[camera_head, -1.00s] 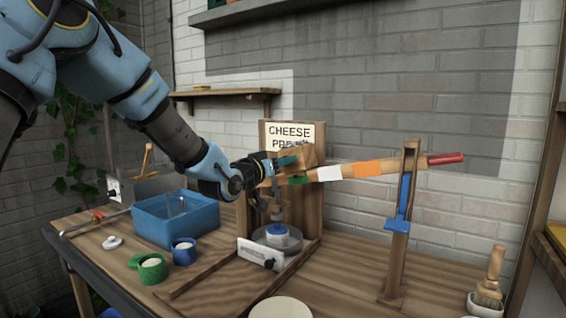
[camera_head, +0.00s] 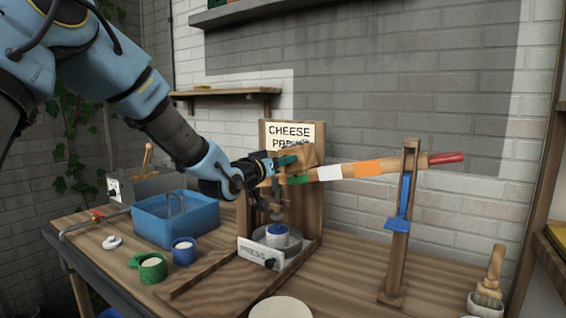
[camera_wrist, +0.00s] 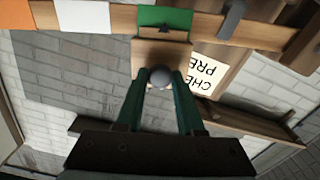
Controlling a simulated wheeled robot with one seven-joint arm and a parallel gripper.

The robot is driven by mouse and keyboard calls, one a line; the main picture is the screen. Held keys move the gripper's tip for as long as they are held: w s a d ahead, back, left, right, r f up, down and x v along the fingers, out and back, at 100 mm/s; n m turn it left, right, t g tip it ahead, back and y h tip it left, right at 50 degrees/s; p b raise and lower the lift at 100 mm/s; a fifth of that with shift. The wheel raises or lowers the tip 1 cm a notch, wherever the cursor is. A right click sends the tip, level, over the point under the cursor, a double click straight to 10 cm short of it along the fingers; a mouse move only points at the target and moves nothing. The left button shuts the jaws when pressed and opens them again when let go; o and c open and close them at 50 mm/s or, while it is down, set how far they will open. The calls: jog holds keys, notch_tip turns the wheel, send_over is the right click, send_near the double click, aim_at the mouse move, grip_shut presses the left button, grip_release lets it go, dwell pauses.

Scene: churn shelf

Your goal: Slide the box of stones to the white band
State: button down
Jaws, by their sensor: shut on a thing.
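The box of stones (camera_head: 306,155) is a wooden box at the lever's left part, by the green band (camera_head: 298,180). In the wrist view the box (camera_wrist: 160,54) lies alongside the green band (camera_wrist: 165,20), with a round dark knob (camera_wrist: 161,77) facing me. The white band (camera_head: 330,173) is just right of the green one; it shows in the wrist view (camera_wrist: 83,15) to the left. My gripper (camera_head: 285,162) is at the box's left side. In the wrist view its green fingers (camera_wrist: 161,84) are shut on the knob. The box's inside is mostly hidden.
An orange band (camera_head: 367,168) follows the white one on the lever, which ends in a red tip (camera_head: 446,158). A slotted post (camera_head: 399,235) with a blue piece stands around the lever's right part. The cheese press sign (camera_head: 291,132) is behind the box.

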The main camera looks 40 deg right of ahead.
jog(key=s+d+r+b, duration=0.2)
jog(key=s+b, duration=0.1)
jog(key=s, duration=0.6)
jog(key=shift+s+d+r+b, duration=0.25)
jog(key=shift+r+b, duration=0.05)
jog(key=shift+b, duration=0.05)
jog(key=c, duration=0.6)
grip_release()
jog(key=shift+o, duration=0.2)
jog(key=b+v, duration=0.3)
jog(key=v, duration=0.7)
jog(key=shift+a, duration=0.4)
